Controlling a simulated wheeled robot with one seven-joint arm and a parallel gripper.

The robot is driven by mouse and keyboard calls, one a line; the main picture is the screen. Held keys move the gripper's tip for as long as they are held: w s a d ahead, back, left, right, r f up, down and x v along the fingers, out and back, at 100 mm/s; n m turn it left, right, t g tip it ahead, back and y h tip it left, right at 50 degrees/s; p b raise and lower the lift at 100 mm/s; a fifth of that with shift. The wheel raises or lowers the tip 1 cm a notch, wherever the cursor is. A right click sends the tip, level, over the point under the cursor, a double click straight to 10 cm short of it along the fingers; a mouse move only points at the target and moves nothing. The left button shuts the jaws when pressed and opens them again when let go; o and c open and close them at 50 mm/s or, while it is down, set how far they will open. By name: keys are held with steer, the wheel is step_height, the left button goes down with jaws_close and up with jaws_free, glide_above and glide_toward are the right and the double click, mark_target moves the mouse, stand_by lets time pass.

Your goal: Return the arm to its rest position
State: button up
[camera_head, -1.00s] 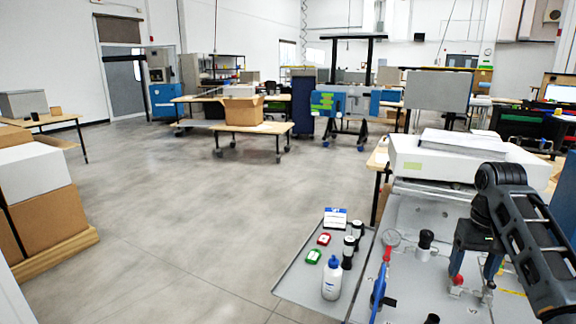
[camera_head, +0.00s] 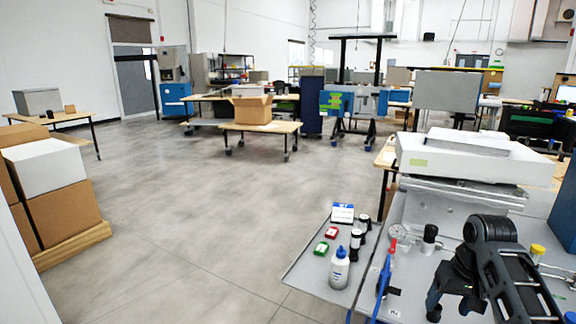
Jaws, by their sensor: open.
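My arm reaches in from the lower right over the grey analyser bench plate (camera_head: 405,262). My gripper (camera_head: 455,306) is low over the plate, near the bottom edge of the view. Its fingers are apart and I see nothing held between them. The dark arm link covers part of the plate behind and to the right of the gripper.
A side tray (camera_head: 305,277) holds a white bottle (camera_head: 339,270), dark-capped vials (camera_head: 355,243), and red (camera_head: 331,232) and green (camera_head: 321,248) pieces. A blue-handled tool (camera_head: 383,278), a gauge (camera_head: 399,233) and a yellow-capped part (camera_head: 537,251) surround the arm. Open floor lies left.

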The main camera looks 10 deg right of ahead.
steer(key=shift+t, duration=0.8)
steer(key=s+a+f, duration=0.1)
steer(key=a+f, duration=0.1)
steer(key=s+a+f, duration=0.1)
steer(key=a+f, duration=0.3)
steer(key=f, duration=0.1)
steer(key=shift+s+a, duration=0.35)
steer(key=shift+s, duration=0.05)
steer(key=s+a+f+t, duration=0.2)
steer(key=s+a+f, duration=0.3)
steer(key=s, duration=0.4)
steer(key=s+a+f+t, duration=0.2)
steer(key=s+a+t, duration=0.1)
steer(key=s+a, duration=0.5)
steer(key=s+a+r+t, duration=0.1)
steer(key=s+r+t, duration=0.15)
steer(key=s, duration=0.55)
steer(key=s+d+r+n+t, duration=0.1)
steer(key=s+r+n+t, duration=0.2)
steer(key=s+r, duration=1.5)
step_height(320, 180, up, 3)
steer(key=shift+s+d+n+t, duration=0.15)
steer(key=shift+d+n+t, duration=0.15)
steer(key=shift+t, duration=0.25)
